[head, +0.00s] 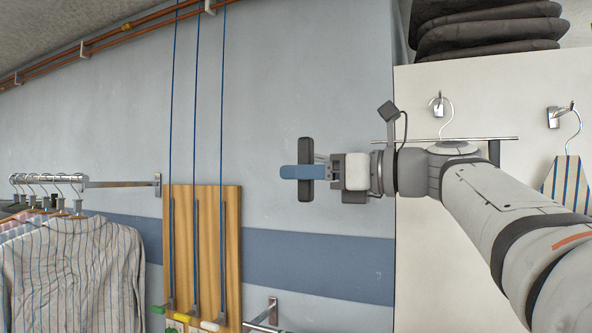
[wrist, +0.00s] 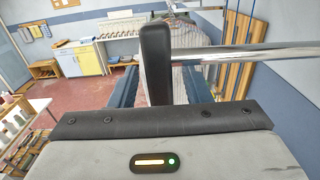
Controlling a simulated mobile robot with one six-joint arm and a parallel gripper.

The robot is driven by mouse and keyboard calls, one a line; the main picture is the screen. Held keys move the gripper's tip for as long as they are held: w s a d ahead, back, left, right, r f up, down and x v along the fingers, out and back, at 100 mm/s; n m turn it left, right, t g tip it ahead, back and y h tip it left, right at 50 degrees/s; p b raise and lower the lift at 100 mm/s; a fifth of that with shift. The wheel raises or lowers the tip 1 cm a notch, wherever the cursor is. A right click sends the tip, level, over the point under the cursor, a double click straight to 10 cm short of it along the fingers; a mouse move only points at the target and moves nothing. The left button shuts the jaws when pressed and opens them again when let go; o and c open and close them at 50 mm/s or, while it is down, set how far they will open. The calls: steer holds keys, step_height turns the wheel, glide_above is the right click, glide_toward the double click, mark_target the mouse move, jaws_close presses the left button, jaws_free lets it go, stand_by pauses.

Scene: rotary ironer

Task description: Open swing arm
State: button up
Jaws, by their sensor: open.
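In the head view my gripper (head: 303,171) is level in front of the blue-grey wall, its black and blue finger parts pointing left. It is open and appears empty. A chrome bar on a wall bracket (head: 265,318) shows at the bottom edge, below the gripper; it may be the swing arm, but most of it is cut off. In the wrist view a chrome bar (wrist: 250,52) runs from the right edge to behind my upright black finger part (wrist: 155,65). Whether it touches the fingers I cannot tell.
A wooden board (head: 232,250) with cords and coloured handles is on the wall left of the gripper. A clothes rail (head: 120,184) with a striped shirt (head: 75,265) stands further left. Hooks and hangers (head: 445,112) are on a pale panel at right.

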jaws_close()
stand_by(0.5)
